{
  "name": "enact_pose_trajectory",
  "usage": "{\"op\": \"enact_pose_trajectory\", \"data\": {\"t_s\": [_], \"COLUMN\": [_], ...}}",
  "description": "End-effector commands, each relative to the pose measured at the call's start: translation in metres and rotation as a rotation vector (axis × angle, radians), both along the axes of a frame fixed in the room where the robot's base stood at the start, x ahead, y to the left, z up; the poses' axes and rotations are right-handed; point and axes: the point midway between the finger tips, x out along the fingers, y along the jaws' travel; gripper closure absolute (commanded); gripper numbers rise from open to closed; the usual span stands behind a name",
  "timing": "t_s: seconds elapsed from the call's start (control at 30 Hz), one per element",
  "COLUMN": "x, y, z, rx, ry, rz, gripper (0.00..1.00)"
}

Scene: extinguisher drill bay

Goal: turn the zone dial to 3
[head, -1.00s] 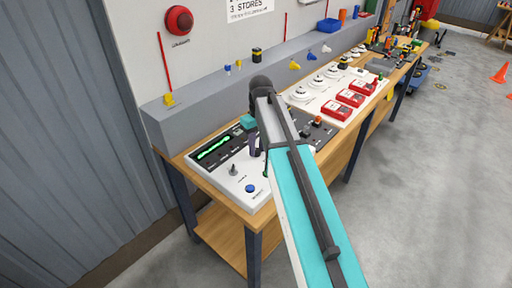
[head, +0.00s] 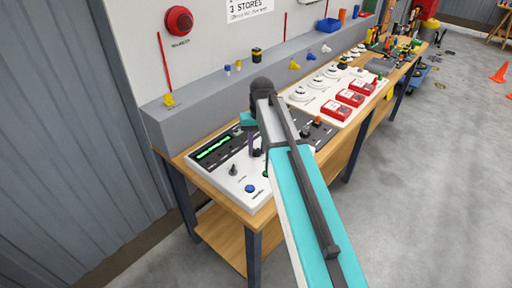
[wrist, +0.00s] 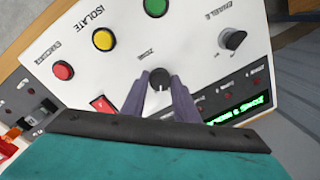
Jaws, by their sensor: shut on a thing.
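The zone dial (wrist: 159,79) is a small dark round knob with a pale pointer line, on the white control panel (wrist: 200,55) in the wrist view. My gripper (wrist: 160,88) has its two purple-grey fingers closed on either side of the knob. In the head view my gripper (head: 256,150) reaches down onto the panel (head: 222,178), and my arm hides the dial. A green display (wrist: 236,109) is lit at the right of the wrist view; its text is upside down and hard to read. The dial's number marks are too small to read.
In the wrist view, a green button (wrist: 155,6), a yellow button (wrist: 103,39) and a red button (wrist: 63,70) lie beyond the dial. A second knob (wrist: 233,39) is at the right. Red call points (head: 350,97) stand farther along the bench.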

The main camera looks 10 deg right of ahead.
Motion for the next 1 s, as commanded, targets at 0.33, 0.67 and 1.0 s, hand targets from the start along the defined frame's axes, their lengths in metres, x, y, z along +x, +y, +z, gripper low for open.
{"op": "enact_pose_trajectory", "data": {"t_s": [0.33, 0.67, 1.0], "x": [-0.0010, -0.0016, -0.0018], "y": [0.0009, 0.0009, 0.0005], "z": [0.0004, 0.0003, 0.0003], "rx": [0.002, 0.001, -0.001], "ry": [0.000, 0.000, 0.000], "rz": [-0.311, -0.605, -0.895], "gripper": [0.95, 0.95, 0.95]}}
